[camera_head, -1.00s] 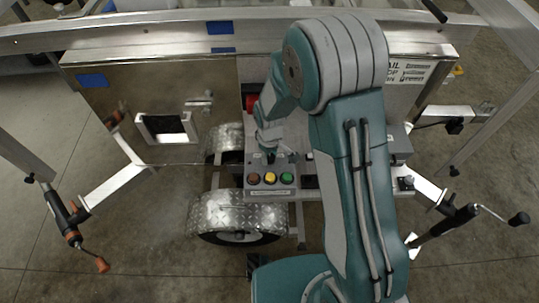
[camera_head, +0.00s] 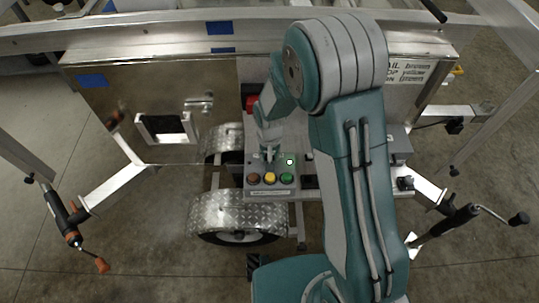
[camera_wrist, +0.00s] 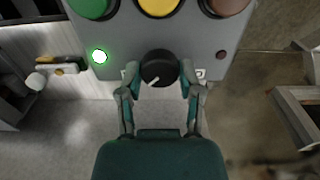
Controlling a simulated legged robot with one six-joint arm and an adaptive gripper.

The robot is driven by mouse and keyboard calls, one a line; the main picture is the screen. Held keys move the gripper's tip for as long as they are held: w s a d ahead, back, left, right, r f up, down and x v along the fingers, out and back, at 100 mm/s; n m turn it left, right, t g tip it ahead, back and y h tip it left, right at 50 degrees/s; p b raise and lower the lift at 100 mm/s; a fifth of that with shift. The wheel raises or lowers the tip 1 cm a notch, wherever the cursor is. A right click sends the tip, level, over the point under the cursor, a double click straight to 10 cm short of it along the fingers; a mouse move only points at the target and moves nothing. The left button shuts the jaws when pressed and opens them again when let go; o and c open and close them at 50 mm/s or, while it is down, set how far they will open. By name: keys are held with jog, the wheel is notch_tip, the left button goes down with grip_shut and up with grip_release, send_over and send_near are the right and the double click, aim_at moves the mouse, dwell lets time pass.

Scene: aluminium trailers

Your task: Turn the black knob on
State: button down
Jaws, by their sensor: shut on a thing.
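The black knob (camera_wrist: 158,70) is on the grey control panel (camera_wrist: 205,40) in the wrist view, with a pale pointer line slanting to its lower left. My gripper (camera_wrist: 159,82) has one finger on each side of the knob and is shut on it. In the head view my gripper (camera_head: 269,153) reaches down to the panel behind the coloured buttons; the knob is hidden there. A small lamp (camera_wrist: 99,57) left of the knob glows bright white-green, and it also shows lit in the head view (camera_head: 290,162).
Green (camera_wrist: 92,5), yellow (camera_wrist: 158,5) and brown (camera_wrist: 228,3) buttons sit close to the knob. A dark red lamp (camera_wrist: 221,55) is unlit. A metal wheel fender (camera_head: 238,212) stands below the panel in the head view.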

jog(key=shift+m, duration=0.3)
jog(key=shift+c, duration=1.3)
grip_release()
jog(key=shift+a, duration=0.1)
jog(key=shift+r, duration=0.1)
notch_tip(320, 180, up, 12)
jog(key=shift+f, duration=0.2)
jog(key=shift+w, duration=0.1)
